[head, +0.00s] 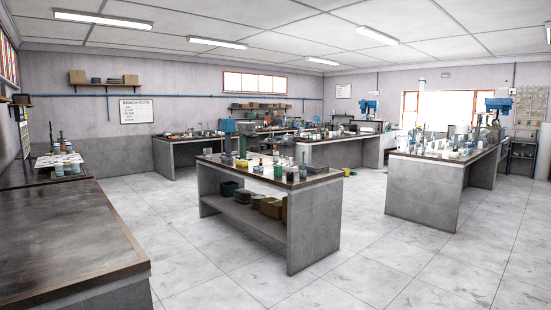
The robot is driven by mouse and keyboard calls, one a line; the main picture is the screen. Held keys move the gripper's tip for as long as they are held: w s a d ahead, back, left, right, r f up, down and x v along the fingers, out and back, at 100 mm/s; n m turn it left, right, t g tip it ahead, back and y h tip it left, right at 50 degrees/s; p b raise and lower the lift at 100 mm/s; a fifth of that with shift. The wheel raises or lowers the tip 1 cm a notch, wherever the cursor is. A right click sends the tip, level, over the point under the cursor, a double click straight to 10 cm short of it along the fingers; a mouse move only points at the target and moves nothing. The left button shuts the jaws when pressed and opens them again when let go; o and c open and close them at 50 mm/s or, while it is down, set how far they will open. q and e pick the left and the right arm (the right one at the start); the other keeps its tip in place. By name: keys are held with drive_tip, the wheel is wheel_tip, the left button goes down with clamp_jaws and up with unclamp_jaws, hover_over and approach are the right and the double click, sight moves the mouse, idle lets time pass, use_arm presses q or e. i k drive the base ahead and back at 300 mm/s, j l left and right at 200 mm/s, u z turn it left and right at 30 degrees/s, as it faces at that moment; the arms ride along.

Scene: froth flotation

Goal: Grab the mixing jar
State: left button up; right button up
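I cannot tell which vessel is the mixing jar; the small items are too far off to make out. More glassware and pots stand on the right bench, including a pale vessel (463,153). A few small jars (59,169) stand on a tray at the left. Neither of my grippers shows in the head view.
The centre bench (314,225) has a lower shelf with boxes and bowls. The right bench (424,192) carries a blue machine (497,105). A bare dark counter (65,240) fills the left foreground. The pale tiled floor (370,260) is clear between the benches.

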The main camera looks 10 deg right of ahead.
sight(276, 154)
drive_tip(key=i+l+z, duration=0.25)
drive_tip(key=i, duration=0.55)
drive_tip(key=i+u, duration=0.1)
drive_tip(key=i, duration=0.4)
drive_tip(key=i+u, duration=0.1)
drive_tip(key=i, duration=0.4)
drive_tip(key=i+l+u, duration=0.1)
drive_tip(key=i, duration=0.45)
drive_tip(key=i+l+u, duration=0.1)
drive_tip(key=i, duration=0.4)
drive_tip(key=i+l+u, duration=0.1)
drive_tip(key=i+l, duration=0.15)
drive_tip(key=i, duration=0.25)
drive_tip(key=i+l+u, duration=0.1)
drive_tip(key=i, duration=0.35)
drive_tip(key=i+j+u, duration=0.15)
drive_tip(key=i+u, duration=0.15)
drive_tip(key=i, duration=0.65)
drive_tip(key=i+l+u, duration=0.1)
drive_tip(key=i+u, duration=0.2)
drive_tip(key=i, duration=0.6)
drive_tip(key=i+z, duration=0.35)
drive_tip(key=z, duration=0.15)
drive_tip(key=i+j+z, duration=0.15)
drive_tip(key=i+z, duration=0.3)
drive_tip(key=i+j+z, duration=0.25)
drive_tip(key=z, duration=0.25)
drive_tip(key=i+j+z, duration=0.25)
drive_tip(key=j+z, duration=0.2)
